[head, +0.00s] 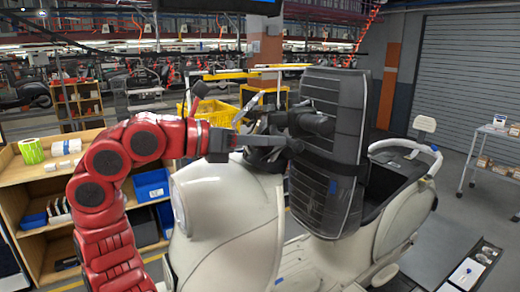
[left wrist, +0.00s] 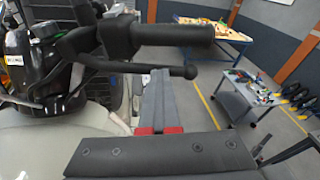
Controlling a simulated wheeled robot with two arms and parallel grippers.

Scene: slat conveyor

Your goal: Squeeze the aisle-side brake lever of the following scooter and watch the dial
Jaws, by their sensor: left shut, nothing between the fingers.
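The cream scooter (head: 225,225) stands in front of me, with a dark handlebar grip (head: 315,124) at its top. In the left wrist view a black handlebar grip (left wrist: 175,34) runs across the top. The thin black brake lever (left wrist: 150,68), with a ball end, lies below it. My left gripper (head: 284,141) reaches the handlebar from the left. Its fingers (left wrist: 157,80) are shut and empty, their tips close to the lever's ball end; I cannot tell whether they touch. No dial can be made out. My right gripper is not in view.
A tall black ribbed pad (head: 335,100) stands upright at the scooter's middle. A wooden shelf with blue bins (head: 150,186) is at left.

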